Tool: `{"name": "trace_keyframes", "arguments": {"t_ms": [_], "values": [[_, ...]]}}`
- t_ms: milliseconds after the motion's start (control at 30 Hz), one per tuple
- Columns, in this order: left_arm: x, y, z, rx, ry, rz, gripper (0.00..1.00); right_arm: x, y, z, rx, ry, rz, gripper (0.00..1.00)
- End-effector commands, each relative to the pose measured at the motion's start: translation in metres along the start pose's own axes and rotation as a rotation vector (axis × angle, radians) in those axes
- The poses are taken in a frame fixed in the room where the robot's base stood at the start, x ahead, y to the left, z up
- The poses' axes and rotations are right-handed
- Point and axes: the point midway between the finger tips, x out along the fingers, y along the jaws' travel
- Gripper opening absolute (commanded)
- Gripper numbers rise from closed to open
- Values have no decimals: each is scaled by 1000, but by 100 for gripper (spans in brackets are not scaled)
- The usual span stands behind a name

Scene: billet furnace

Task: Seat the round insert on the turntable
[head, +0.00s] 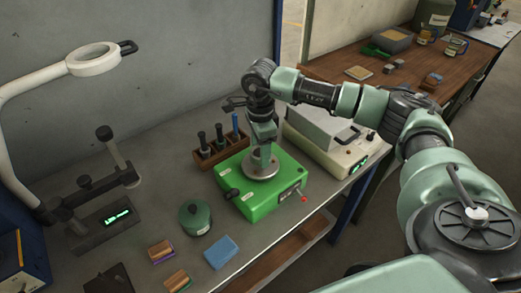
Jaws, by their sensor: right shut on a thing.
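The turntable (248,168) is a grey round plate on top of a bright green box (252,203) on the bench. My right gripper (262,164) reaches down from above, its fingertips at the middle of the plate. It is shut on the round insert, which is mostly hidden by the fingers and cannot be told apart from the plate. I cannot tell whether the insert touches the plate or is fully down. My left gripper is out of view.
A wooden rack (218,150) with several upright tools stands close behind the green box. A cream instrument (330,145) is on its right. A green round tin (195,217) and a blue pad (221,252) lie to its left. A ring lamp (93,60) overhangs the left side.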

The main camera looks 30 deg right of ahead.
Motion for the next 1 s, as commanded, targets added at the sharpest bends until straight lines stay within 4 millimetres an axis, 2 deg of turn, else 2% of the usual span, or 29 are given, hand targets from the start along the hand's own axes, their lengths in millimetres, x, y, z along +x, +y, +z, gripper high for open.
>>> {"name": "trace_keyframes", "arguments": {"t_ms": [933,967,1000], "values": [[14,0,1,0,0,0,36,16,-1,0,0,-2,-3,0],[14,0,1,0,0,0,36,15,-1,0,0,-2,-3,59],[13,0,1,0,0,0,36,15,-1,0,0,-2,-3,65]]}}
